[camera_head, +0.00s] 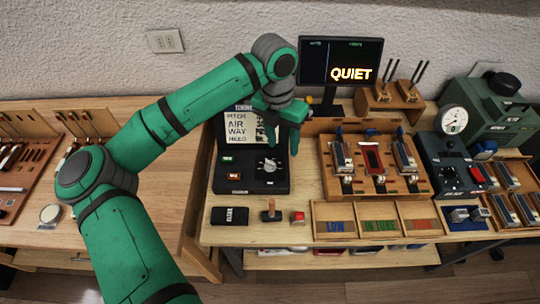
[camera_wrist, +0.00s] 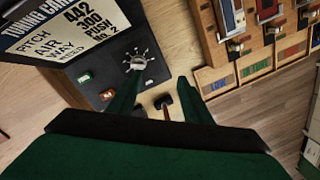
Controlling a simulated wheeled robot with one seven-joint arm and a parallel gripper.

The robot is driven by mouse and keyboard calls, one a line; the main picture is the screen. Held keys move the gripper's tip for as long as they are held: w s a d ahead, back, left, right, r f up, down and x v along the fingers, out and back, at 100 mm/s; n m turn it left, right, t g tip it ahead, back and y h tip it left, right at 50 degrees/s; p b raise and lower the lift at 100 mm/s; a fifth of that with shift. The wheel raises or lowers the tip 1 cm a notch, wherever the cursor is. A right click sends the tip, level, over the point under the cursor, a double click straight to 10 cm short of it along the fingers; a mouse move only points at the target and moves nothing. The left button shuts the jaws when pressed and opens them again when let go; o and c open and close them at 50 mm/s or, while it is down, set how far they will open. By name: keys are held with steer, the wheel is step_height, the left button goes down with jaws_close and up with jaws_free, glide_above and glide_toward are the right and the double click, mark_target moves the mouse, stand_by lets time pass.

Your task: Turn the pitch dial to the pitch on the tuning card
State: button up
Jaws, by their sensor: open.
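The pitch dial (camera_head: 269,165) is a light round knob on the black tuning box (camera_head: 226,184). The dial also shows in the wrist view (camera_wrist: 135,63), with a ring of light marks; its setting is too small to read. The tuning card (camera_head: 239,125) stands at the back of the box; in the wrist view the card (camera_wrist: 72,28) pairs pitch with what looks like 442. My gripper (camera_head: 282,150) is above the box near the dial. In the wrist view my gripper (camera_wrist: 161,80) is open and empty, its left finger by the dial and its right finger farther right.
A wooden rack (camera_head: 373,185) with metal parts stands right of the box. Sorting trays (camera_head: 378,219) lie in front of it. A black block (camera_head: 229,216), a brown-handled tool (camera_head: 271,212) and a red-topped item (camera_head: 298,217) lie before the box.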

mark_target(270, 162)
steer(key=shift+n+y, duration=0.3)
steer(key=shift+y, duration=0.3)
steer(key=a+f, duration=0.1)
steer(key=f, duration=0.2)
steer(key=a+f, duration=0.1)
steer(key=f, duration=0.1)
steer(key=w+a+f, duration=0.1)
steer(key=f, duration=0.2)
steer(key=shift+a+f, duration=0.3)
steer(key=shift+a, duration=0.1)
steer(key=shift+w+d+f, duration=0.1)
steer(key=shift+f, duration=0.7)
steer(key=shift+w, duration=0.1)
steer(key=c, duration=1.1)
steer(key=shift+o, duration=0.2)
